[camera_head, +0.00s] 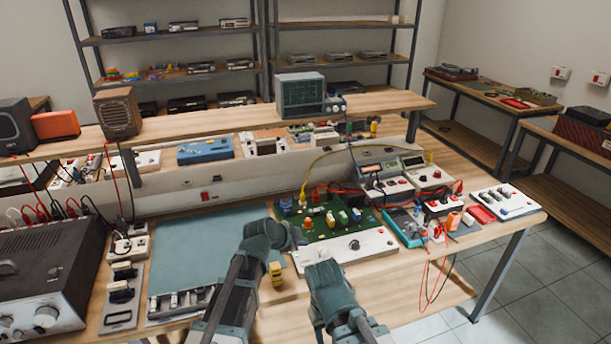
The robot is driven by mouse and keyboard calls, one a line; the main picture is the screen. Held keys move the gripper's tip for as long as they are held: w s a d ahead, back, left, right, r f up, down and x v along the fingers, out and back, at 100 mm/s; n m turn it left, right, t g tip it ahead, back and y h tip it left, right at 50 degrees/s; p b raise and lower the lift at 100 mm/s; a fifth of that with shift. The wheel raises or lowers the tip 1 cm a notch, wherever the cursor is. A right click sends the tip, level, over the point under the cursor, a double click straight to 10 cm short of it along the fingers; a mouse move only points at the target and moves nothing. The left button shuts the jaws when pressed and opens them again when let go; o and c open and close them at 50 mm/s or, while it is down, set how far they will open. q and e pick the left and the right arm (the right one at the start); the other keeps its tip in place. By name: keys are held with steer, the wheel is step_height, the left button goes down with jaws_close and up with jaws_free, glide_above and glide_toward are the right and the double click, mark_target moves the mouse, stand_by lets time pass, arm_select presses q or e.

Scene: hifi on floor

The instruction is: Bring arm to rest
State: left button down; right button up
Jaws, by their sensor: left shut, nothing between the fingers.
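My left arm reaches up from the bottom edge over the front of the workbench. My left gripper (297,238) is at its end, shut and empty, between the blue-grey mat and the green circuit board (335,222). My right arm (332,290) comes in from the bottom, right of the left one, in front of the board's white panel. Its fingers cannot be made out. A small yellow block (276,273) lies on the wood between the two arms.
The blue-grey mat (205,250) lies left of my arms, with a large amplifier (45,275) farther left. Meters (385,180) and cabled boxes (410,225) crowd the right. A shelf above holds a small oscilloscope (300,95). Red wires (430,280) hang over the front edge.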

arm_select(q)
steer(key=s+a+f+n+g+y, duration=0.1)
steer(key=s+n, duration=0.3)
steer(key=s, duration=0.4)
steer(key=s+a+f+n+g+y, duration=0.2)
steer(key=s+f+n+g+y, duration=0.1)
steer(key=s, duration=0.6)
steer(key=s+a+f+n+g+y, duration=0.2)
steer(key=s+n, duration=0.3)
steer(key=s, duration=0.4)
steer(key=shift+f+g+y, duration=0.25)
steer(key=shift+g+y, duration=0.15)
steer(key=shift+g, duration=0.5)
